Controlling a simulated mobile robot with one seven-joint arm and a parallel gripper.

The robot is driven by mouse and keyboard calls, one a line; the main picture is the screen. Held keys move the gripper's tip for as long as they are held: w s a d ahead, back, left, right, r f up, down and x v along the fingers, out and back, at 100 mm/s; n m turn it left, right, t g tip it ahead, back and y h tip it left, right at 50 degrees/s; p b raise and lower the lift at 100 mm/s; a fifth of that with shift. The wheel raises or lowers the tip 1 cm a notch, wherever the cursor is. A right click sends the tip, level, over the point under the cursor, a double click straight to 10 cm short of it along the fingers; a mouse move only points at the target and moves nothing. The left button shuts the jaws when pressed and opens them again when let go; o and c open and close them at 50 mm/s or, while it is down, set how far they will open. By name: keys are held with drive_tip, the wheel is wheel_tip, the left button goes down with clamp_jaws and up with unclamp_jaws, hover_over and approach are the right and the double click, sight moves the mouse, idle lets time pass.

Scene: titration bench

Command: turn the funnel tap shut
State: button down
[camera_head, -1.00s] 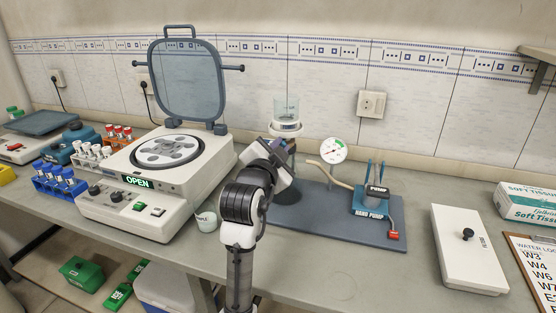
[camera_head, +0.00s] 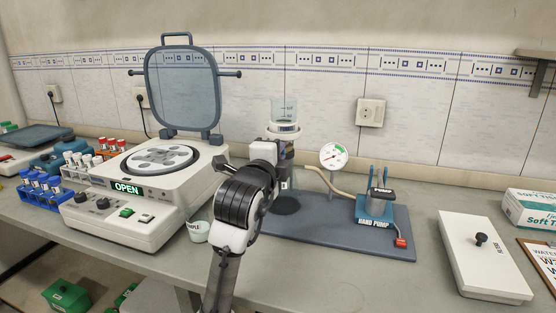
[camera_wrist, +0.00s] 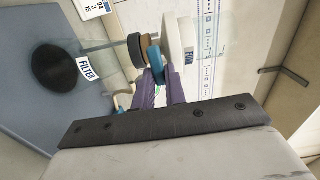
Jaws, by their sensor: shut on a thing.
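The funnel (camera_head: 284,110) is a clear graduated cup on a white collar, above the filter stand at mid-bench in the head view. In the wrist view, a small blue piece (camera_wrist: 154,57), which looks like the tap handle, sits between the tips of my gripper (camera_wrist: 161,75). The purple fingers are close together and shut on it. Black and tan discs (camera_wrist: 138,48) and a white round part (camera_wrist: 173,42) lie just beyond it. In the head view my wrist hides the tap and most of the fingers. I cannot tell the tap's angle.
The hand pump (camera_head: 376,205) and gauge (camera_head: 333,156) stand right of the filter on the blue base plate (camera_head: 340,238). A centrifuge (camera_head: 145,195) with raised lid and a sample cup (camera_head: 199,231) are at left. A white box (camera_head: 484,255) lies right.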

drive_tip(key=shift+m, duration=0.3)
drive_tip(key=c, duration=1.4)
unclamp_jaws()
drive_tip(key=shift+c, duration=0.2)
drive_tip(key=b+v, duration=0.2)
drive_tip(key=v, duration=1.2)
